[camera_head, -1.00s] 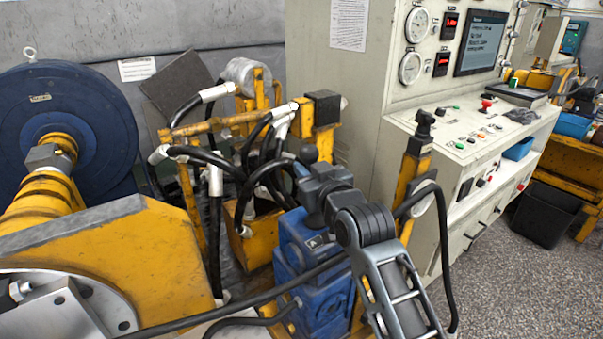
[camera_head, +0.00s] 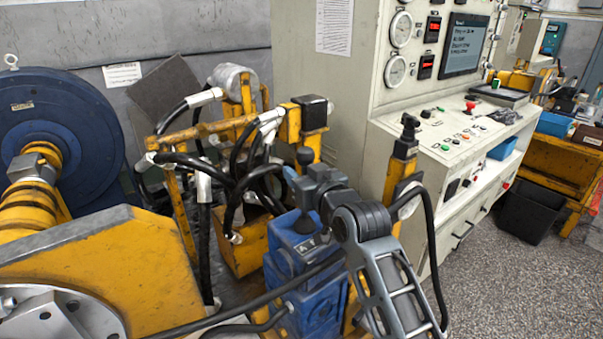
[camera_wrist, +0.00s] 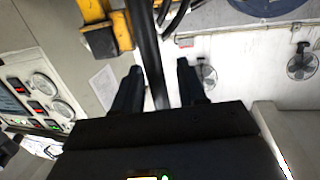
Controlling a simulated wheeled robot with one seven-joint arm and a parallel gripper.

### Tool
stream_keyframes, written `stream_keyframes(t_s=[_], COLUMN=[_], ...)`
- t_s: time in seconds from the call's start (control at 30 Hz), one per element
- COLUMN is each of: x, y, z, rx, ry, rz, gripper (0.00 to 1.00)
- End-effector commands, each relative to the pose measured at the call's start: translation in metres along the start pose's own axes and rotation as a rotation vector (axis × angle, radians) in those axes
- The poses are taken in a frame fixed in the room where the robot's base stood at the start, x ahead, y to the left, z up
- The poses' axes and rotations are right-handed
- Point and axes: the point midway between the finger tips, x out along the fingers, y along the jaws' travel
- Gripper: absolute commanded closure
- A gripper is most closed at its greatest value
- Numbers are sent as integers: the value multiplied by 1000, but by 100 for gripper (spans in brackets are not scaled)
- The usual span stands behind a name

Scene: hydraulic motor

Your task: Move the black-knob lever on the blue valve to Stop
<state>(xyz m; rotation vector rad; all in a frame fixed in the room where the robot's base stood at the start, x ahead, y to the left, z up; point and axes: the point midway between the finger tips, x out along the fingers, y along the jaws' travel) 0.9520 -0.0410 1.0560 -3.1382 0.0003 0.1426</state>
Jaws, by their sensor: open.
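The blue valve (camera_head: 290,268) stands upright in the lower middle of the head view. Its lever has a round black knob (camera_head: 305,156), which shows just above my gripper (camera_head: 300,186). The lever's shaft is partly hidden at my gripper. My gripper is at the lever's height, just below the knob. In the wrist view my gripper (camera_wrist: 160,88) is open, with its two dark fingers apart. A dark rod (camera_wrist: 149,45) runs down between the fingers there. I cannot tell whether it is the lever or a hose, or whether a finger touches it.
Black hoses (camera_head: 235,180) loop close behind and left of the valve. A yellow post (camera_head: 398,175) stands to the right, before the control cabinet (camera_head: 350,120). A yellow machine body (camera_head: 110,260) fills the lower left. Grey floor (camera_head: 510,270) is open at right.

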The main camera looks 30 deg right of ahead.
Motion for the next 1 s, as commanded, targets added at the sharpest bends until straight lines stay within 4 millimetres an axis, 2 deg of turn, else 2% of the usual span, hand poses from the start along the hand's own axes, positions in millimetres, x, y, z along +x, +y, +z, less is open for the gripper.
stream_keyframes(t_s=[0.17, 0.4, 0.53, 0.7, 1.0], x=[-15, -55, -70, -78, -78], y=[0, 0, 0, 0, 0], z=[2, 2, 2, 1, 0], rx=[0, 0, 0, 0, 0], ry=[0, -1, -1, -1, -1], rz=[0, 1, 1, 1, 0], gripper=[59, 59, 59, 59, 59])
